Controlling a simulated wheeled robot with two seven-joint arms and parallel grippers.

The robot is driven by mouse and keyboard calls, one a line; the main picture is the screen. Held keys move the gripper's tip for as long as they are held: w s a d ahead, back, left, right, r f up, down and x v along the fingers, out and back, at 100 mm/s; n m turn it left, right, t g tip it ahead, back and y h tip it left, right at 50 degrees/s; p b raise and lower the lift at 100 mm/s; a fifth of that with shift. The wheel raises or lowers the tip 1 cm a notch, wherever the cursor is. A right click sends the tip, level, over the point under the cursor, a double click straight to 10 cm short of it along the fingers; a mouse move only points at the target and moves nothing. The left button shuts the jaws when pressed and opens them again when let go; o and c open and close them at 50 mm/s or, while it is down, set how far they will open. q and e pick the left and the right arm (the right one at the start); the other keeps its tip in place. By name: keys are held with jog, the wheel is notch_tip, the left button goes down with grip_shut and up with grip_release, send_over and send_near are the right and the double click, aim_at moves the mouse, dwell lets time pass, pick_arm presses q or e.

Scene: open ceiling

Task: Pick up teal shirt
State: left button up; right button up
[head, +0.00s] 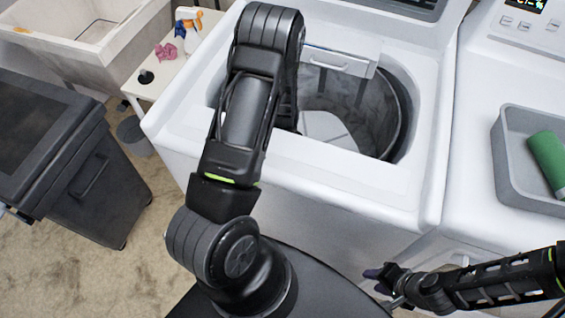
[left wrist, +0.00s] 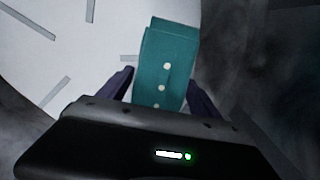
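The teal shirt (left wrist: 165,62) shows in the left wrist view as a folded teal strip with pale buttons, in front of a white slotted disc in the washer drum. It is hidden in the head view. My left gripper (left wrist: 161,76) has its dark fingers spread, one on each side of the shirt; I see no clear grip on it. In the head view my left arm reaches over the washer rim and its gripper is hidden inside. My right gripper (head: 381,281) is low at the right, in front of the washer, with small dark fingers; I cannot tell its opening.
The open top-load washer (head: 310,165) has a white rim around its drum (head: 365,125). A grey basket (head: 515,170) with a green roll (head: 547,160) stands on the machine at right. A dark bin (head: 95,190), a sink (head: 75,40) and a small shelf (head: 150,80) are left.

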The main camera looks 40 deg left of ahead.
pick_arm(q)
jog(key=c, duration=1.3)
jog(key=shift+c, duration=0.2)
jog(key=shift+r, duration=0.1)
jog(key=shift+w+r, duration=0.1)
jog(key=shift+r, duration=0.75)
jog(key=shift+w+d+r+b, duration=0.15)
jog(key=shift+r+b, duration=0.1)
jog(key=shift+r, duration=0.15)
jog(key=shift+w+d+r+b, duration=0.1)
jog(key=shift+w+r+b, duration=0.05)
jog(key=shift+r+b, duration=0.15)
jog(key=w+d+b, duration=0.1)
jog(key=w+d, duration=0.2)
jog(key=w, duration=0.1)
jog(key=w+d+b, duration=0.1)
jog(key=w+d, duration=0.2)
jog(key=w, duration=0.2)
jog(key=w+d+b, duration=0.1)
jog(key=w+d, duration=0.2)
jog(key=w, duration=0.1)
jog(key=shift+w+b, duration=0.15)
jog(key=shift+b, duration=0.2)
jog(key=shift+w+d+r, duration=0.15)
jog(key=shift+w+d, duration=0.15)
jog(key=shift+w, duration=0.1)
